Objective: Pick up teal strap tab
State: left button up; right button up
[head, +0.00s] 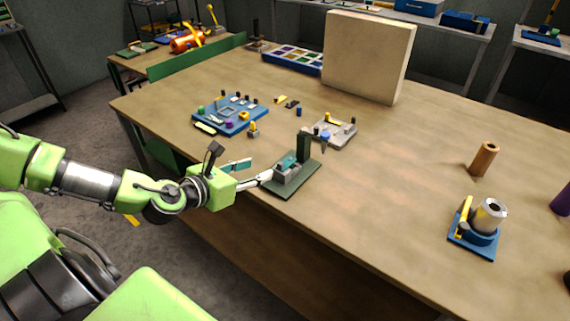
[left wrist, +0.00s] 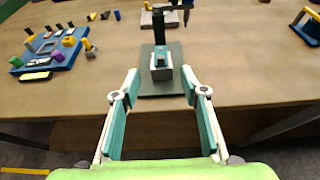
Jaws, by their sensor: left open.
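The teal strap tab (head: 287,161) sits on top of a grey block (head: 294,174) on a dark green base plate (head: 290,190) near the table's front edge. In the left wrist view the tab (left wrist: 161,58) lies straight ahead, with a dark green upright behind it. My left gripper (head: 260,170) is open and empty, just left of the block in the head view. In the left wrist view its teal-padded fingers (left wrist: 160,82) are spread wide, with the block beyond and between their tips. My right gripper is not in view.
A blue tray of small parts (head: 230,114) stands to the left and a grey fixture (head: 334,133) behind. A large beige panel (head: 368,57) stands at the back. A blue stand with a metal cylinder (head: 478,236) is at right. The table between is clear.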

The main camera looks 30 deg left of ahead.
aim_at(280, 163)
pick_arm(q)
jog(key=p+x, duration=0.1)
jog(key=x, duration=0.5)
jog(key=shift+w+p, duration=0.2)
jog(key=shift+p, duration=0.1)
jog(key=shift+w+f, duration=0.35)
jog(key=shift+w, duration=0.3)
jog(key=shift+w+d+f+p, duration=0.15)
jog(key=shift+w+f+p, duration=0.1)
jog(key=shift+w+p, duration=0.25)
jog(key=p+x, duration=0.1)
jog(key=x, duration=0.2)
jog(key=shift+f, duration=0.15)
jog(key=shift+w+f, duration=0.25)
jog(key=shift+w, duration=0.1)
jog(key=c, duration=0.9)
